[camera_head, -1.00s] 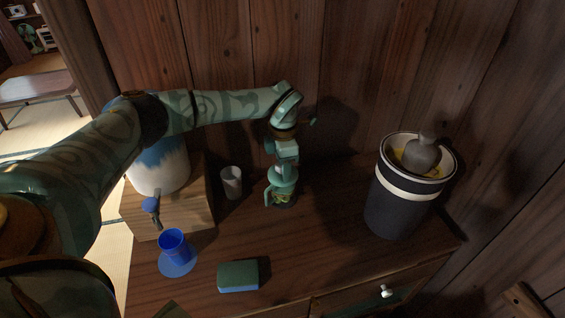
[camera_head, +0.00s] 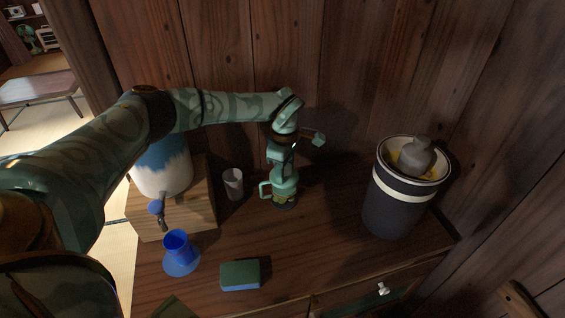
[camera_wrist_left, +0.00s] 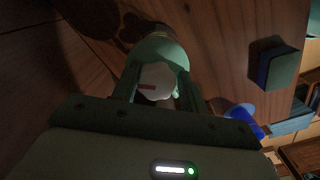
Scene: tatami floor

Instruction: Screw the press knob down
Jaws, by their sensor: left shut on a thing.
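A small pale green press (camera_head: 285,193) stands on the wooden top near the back wall, with yellow-green contents in its lower part. My left gripper (camera_head: 283,172) points down at its top from above. In the left wrist view the press's knob shows as a round white face with a red mark (camera_wrist_left: 157,80). The fingers of my left gripper (camera_wrist_left: 158,92) lie on both sides of the knob, shut on it. Pale green of the press (camera_wrist_left: 160,50) shows behind the knob. The underside of the knob is hidden. My right gripper is not in view.
A dark crock (camera_head: 392,208) with a grey weight stands right.

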